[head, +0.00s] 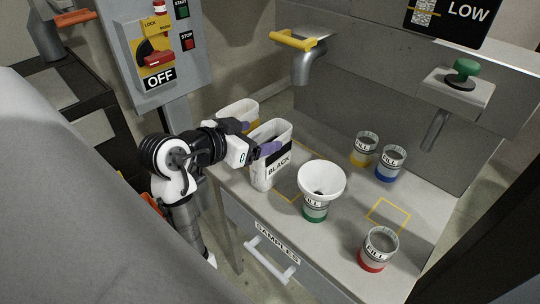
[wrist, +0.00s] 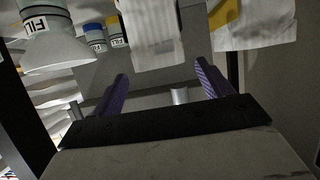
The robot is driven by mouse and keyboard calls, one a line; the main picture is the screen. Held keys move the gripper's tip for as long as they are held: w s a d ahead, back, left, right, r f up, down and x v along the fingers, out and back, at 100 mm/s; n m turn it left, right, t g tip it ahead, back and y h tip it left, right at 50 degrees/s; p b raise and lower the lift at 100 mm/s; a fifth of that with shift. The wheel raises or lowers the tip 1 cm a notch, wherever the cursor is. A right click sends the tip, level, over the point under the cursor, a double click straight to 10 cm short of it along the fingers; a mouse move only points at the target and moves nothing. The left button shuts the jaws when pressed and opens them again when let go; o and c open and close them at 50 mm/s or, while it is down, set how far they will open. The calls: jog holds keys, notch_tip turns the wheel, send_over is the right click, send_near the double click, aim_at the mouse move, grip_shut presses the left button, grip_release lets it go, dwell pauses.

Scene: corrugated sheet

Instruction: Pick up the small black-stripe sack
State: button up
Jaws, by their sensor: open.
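The small black-stripe sack (head: 284,136) is white with a black band and the word BLACK. It stands upright on the bench. My gripper (head: 264,136) is open at its upper part, with one purple finger across the near face and the other toward the far left side. In the wrist view the sack (wrist: 155,40) lies ahead, between the lines of the two open fingers (wrist: 162,82). I cannot tell whether either finger touches it. My gripper hides part of the sack in the head view.
A yellow-marked sack (head: 238,112) stands close behind, partly hidden by my gripper. A white funnel (head: 321,178) sits on a green FILL cup (head: 314,212) just right. Yellow (head: 364,150), blue (head: 391,164) and red (head: 377,250) cups stand farther right. The bench's right middle is clear.

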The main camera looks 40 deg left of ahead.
aim_at(269, 132)
jog(key=shift+p+x, duration=0.45)
jog(key=shift+x, duration=2.3)
jog(key=shift+a, duration=0.2)
jog(key=c, duration=1.7)
jog(key=shift+r, duration=0.15)
